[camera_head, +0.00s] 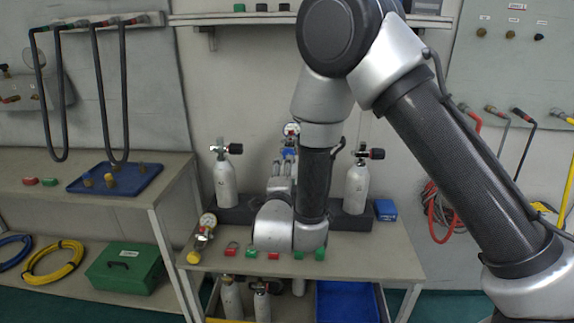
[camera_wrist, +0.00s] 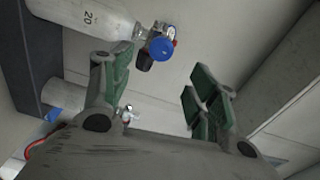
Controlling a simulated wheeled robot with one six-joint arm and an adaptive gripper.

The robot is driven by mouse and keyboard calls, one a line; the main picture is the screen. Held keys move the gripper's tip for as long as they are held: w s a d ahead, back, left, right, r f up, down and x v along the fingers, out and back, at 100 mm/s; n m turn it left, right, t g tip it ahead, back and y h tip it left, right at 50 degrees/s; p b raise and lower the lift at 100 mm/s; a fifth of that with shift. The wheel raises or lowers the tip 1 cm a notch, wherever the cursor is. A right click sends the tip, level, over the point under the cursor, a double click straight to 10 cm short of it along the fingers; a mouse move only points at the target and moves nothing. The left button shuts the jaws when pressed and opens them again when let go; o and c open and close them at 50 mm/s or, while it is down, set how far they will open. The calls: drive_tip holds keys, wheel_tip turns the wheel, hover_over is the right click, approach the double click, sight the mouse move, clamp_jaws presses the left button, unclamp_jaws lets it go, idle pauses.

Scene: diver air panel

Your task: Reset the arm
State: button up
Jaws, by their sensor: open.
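My arm reaches down over the middle of the work table (camera_head: 385,255) and bends just above its top. My gripper (camera_wrist: 158,88) is open in the wrist view, its green-padded fingers apart with nothing held between them. In the head view the gripper is largely hidden by my wrist. A pale cylinder marked 20 (camera_wrist: 85,17) with a blue-knobbed valve (camera_wrist: 161,47) shows beyond the fingers in the wrist view. The fingers appear apart from it.
Grey cylinders stand left (camera_head: 226,185) and right (camera_head: 356,190) of my arm in a dark rack. A gauge assembly (camera_head: 207,228) and several red and green pieces lie along the front. A blue box (camera_head: 386,210) sits right. A side bench (camera_head: 110,205) holds a blue tray (camera_head: 140,180).

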drive_tip(key=shift+s, duration=0.8)
